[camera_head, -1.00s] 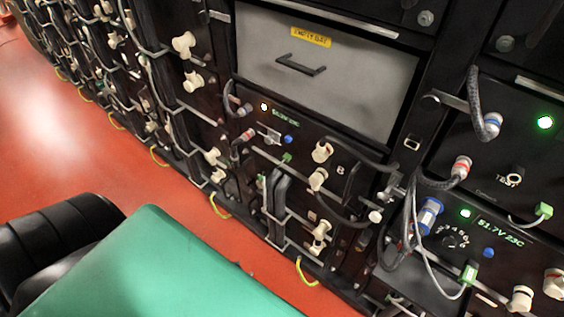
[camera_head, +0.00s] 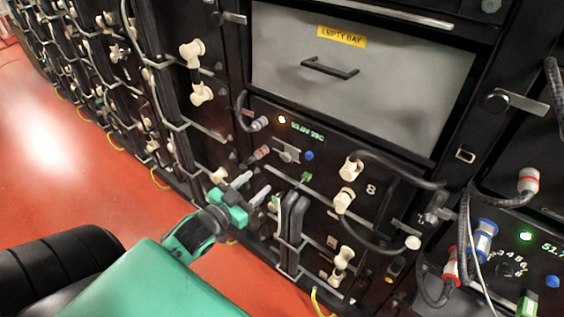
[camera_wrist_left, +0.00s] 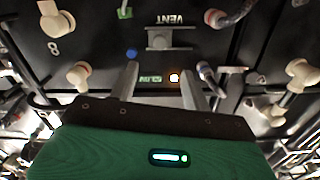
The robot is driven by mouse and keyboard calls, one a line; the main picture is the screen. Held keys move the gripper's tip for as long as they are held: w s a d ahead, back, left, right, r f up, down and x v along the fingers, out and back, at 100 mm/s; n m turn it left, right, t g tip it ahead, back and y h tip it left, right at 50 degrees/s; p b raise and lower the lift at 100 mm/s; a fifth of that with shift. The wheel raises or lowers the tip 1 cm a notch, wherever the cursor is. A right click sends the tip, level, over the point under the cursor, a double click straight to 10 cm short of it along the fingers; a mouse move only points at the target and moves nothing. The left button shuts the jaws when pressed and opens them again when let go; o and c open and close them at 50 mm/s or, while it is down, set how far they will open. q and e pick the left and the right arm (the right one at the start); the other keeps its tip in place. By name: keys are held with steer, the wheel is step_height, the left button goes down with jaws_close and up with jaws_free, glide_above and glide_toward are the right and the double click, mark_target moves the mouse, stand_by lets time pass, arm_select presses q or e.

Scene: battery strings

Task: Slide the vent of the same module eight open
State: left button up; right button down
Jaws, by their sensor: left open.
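Module eight's front (camera_head: 332,152) carries a printed 8, a lit white lamp, a green readout and a blue button. Its vent (camera_head: 287,153) is a small metal slide plate with a knob; how far it is slid is too small to tell here. In the left wrist view the vent (camera_wrist_left: 165,40) sits under the word VENT, beyond the fingertips and between their lines. My left gripper (camera_head: 256,188), green with grey fingers, is open and empty, in front of the module and below left of the vent. The open fingers also show in the wrist view (camera_wrist_left: 160,72). My right gripper is out of view.
A grey panel labelled EMPTY BAY (camera_head: 400,85) lies above the module. Cream connectors (camera_head: 350,167) and black cables stick out right of the vent. Black upright handles (camera_head: 292,215) stand below it. The red floor (camera_head: 90,180) is open at left.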

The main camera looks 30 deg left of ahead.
mark_target(285, 159)
arm_select(q)
steer(key=w, duration=0.8)
steer(key=w+d, duration=0.1)
steer(key=w, duration=0.3)
jaws_close()
